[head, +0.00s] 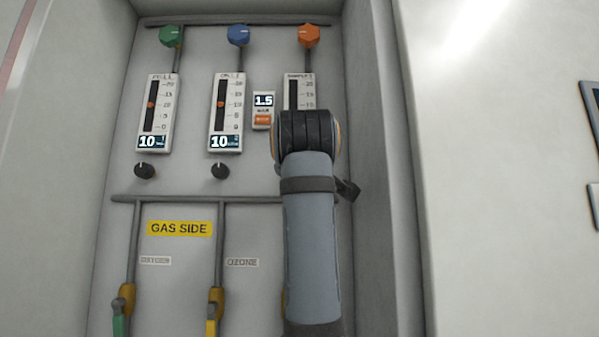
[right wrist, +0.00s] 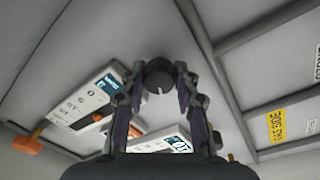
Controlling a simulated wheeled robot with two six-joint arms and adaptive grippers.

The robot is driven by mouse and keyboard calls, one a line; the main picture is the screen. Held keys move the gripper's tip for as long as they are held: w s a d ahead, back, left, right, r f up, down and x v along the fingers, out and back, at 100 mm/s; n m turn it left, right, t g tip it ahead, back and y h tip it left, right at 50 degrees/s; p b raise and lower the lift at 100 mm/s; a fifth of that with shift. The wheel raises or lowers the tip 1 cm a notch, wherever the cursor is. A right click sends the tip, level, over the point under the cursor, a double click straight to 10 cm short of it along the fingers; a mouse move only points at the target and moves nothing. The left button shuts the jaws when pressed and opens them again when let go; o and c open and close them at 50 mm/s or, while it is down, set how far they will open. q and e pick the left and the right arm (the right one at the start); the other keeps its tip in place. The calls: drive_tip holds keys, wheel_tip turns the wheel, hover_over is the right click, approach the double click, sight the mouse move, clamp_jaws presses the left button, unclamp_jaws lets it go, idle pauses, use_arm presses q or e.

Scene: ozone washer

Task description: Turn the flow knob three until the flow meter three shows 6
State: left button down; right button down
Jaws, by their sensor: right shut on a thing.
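Flow meter three (head: 299,92), under the orange knob at the right of the panel, shows only its upper scale in the head view. Its lower part and readout are hidden behind my right arm. Flow knob three is hidden there too. In the right wrist view a dark round knob (right wrist: 159,72) with a short white pointer line sits between the fingers. My right gripper (right wrist: 160,85) is shut on this knob, a finger on each side. In the head view the gripper is mostly hidden by its own arm. My left gripper is in neither view.
Two other flow meters (head: 158,115) (head: 226,113) each read 10, with black knobs (head: 145,171) (head: 220,172) below. A small display (head: 263,101) reads 1.5. Pipes and a yellow GAS SIDE label (head: 179,228) lie lower. The recess wall (head: 372,150) stands close right of the arm.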

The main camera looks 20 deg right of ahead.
drive_tip(key=c, duration=1)
unclamp_jaws()
